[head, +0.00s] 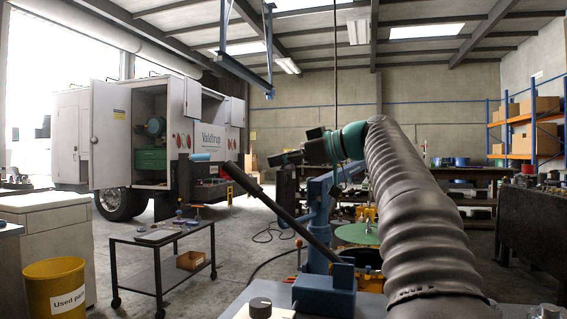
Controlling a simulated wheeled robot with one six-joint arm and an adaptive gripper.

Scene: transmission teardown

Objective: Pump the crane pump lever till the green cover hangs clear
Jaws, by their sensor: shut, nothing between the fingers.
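The pump lever (278,214) is a long dark bar in the head view. My gripper (275,159) is shut and empty, pointing left. In the picture it is right of the lever's upper end and appears apart from it. The green cover (356,235) is a flat disc behind the pump, partly hidden by my arm. A yellow fitting (367,215) shows just above it. Dark housing shows below the cover; I cannot tell how wide the gap is.
The blue crane post (319,208) stands behind the lever. A dark trolley (163,238) with small parts and a yellow bin (54,289) are at the left. A truck (150,135) stands behind them. Bare floor lies between trolley and pump.

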